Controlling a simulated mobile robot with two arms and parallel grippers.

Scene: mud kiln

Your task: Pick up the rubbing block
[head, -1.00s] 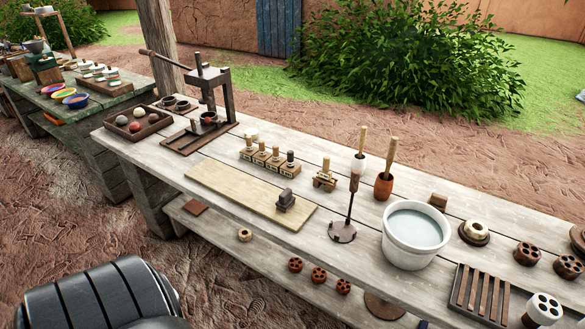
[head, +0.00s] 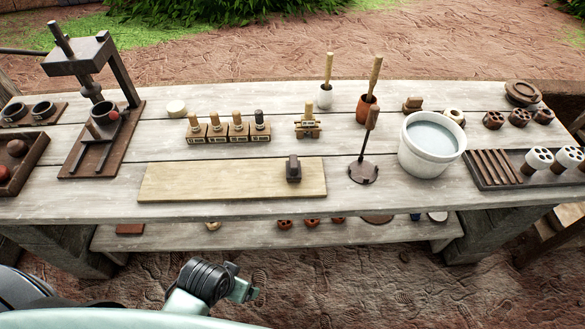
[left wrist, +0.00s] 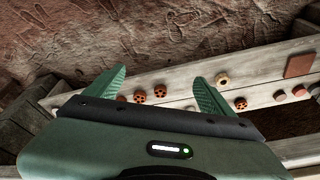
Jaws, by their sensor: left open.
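A small dark block with a raised grip, which looks like the rubbing block (head: 293,170), sits upright on the right part of a pale wooden board (head: 215,182) near the bench's front edge. My left gripper (head: 248,292) is low in front of the bench in the head view, well apart from the block. In the left wrist view its two green fingers (left wrist: 158,76) are spread and nothing is between them. The block does not show in the left wrist view. My right gripper is not in view.
A scraper-like tool on a round foot (head: 363,172) and a white water bucket (head: 432,145) stand right of the board. Several wooden stamps (head: 228,130) stand behind it. A press (head: 100,120) stands at left. A lower shelf (head: 270,234) runs beneath the bench top.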

